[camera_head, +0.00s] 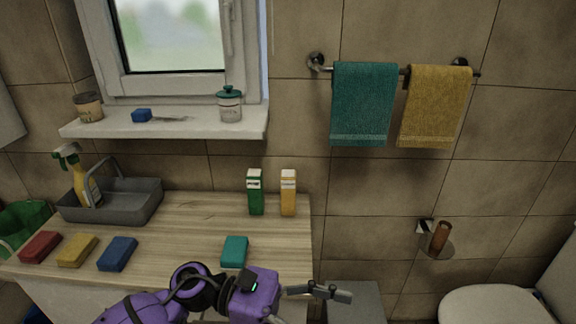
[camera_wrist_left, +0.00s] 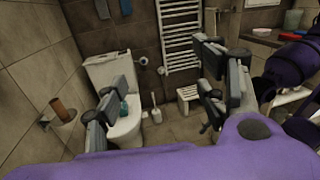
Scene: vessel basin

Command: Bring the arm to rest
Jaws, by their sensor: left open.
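My left arm comes in from the bottom left of the head view, purple with dark joints. Its left gripper (camera_head: 318,292) is out past the front right corner of the wooden counter (camera_head: 200,215), pointing right and seen nearly side-on. In the left wrist view the dark fingers of the left gripper (camera_wrist_left: 163,85) stand wide apart with nothing between them. My right gripper does not show in either view.
A teal block (camera_head: 235,251) lies on the counter close behind my arm. Green (camera_head: 255,192) and yellow (camera_head: 288,193) cartons stand farther back. A grey caddy (camera_head: 130,202) is at left. A toilet (camera_head: 500,305) is at right; a stool (camera_wrist_left: 188,97) shows in the wrist view.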

